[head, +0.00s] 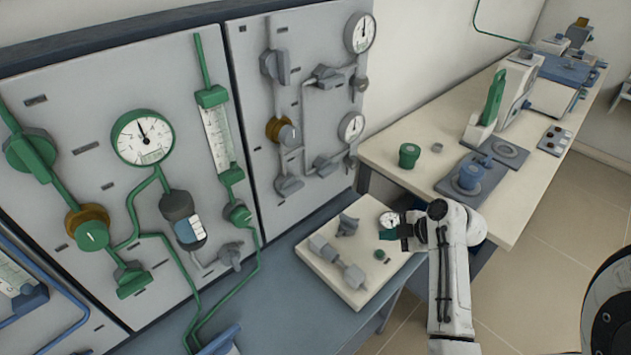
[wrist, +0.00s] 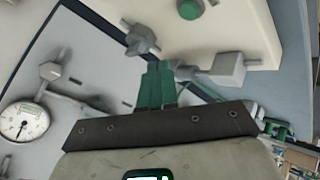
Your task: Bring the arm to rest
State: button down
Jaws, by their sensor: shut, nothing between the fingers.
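My gripper (head: 388,235) is at the end of my white arm in the lower right half of the head view, over the right part of a pale board (head: 318,273). In the wrist view its two green fingers (wrist: 158,84) lie side by side, shut with nothing between them. Grey fittings (wrist: 140,40) appear beyond the fingertips there. The gap between the fingers and the board is hard to judge.
Gauge panels (head: 180,100) with green and grey piping stand on the left. The board lies on a blue-grey bench (head: 290,315). A small gauge (head: 389,219) is right by my gripper. A cream bench (head: 400,176) with instruments runs to the back right. Tiled floor (head: 560,230) is open at right.

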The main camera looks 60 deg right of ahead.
jog(key=shift+m+g+y, duration=0.6)
jog(key=shift+m+g, duration=0.2)
jog(key=w+a, duration=0.1)
jog(key=a, duration=0.2)
jog(key=w+a, duration=0.2)
jog(key=a, duration=0.1)
jog(key=w+a, duration=0.1)
jog(key=a, duration=0.1)
jog(key=shift+w+a, duration=0.4)
jog(key=a+r+m+g, duration=0.1)
jog(key=a+r+m, duration=0.25)
jog(key=a, duration=0.75)
jog(key=a+r+m+g, duration=0.15)
jog(key=a+m, duration=0.25)
jog(key=a, duration=0.6)
jog(key=s+d+f+g+h, duration=0.1)
jog(key=s+f+g, duration=0.3)
jog(key=s, duration=0.6)
jog(key=shift+d+f, duration=0.25)
jog(key=shift+f, duration=0.55)
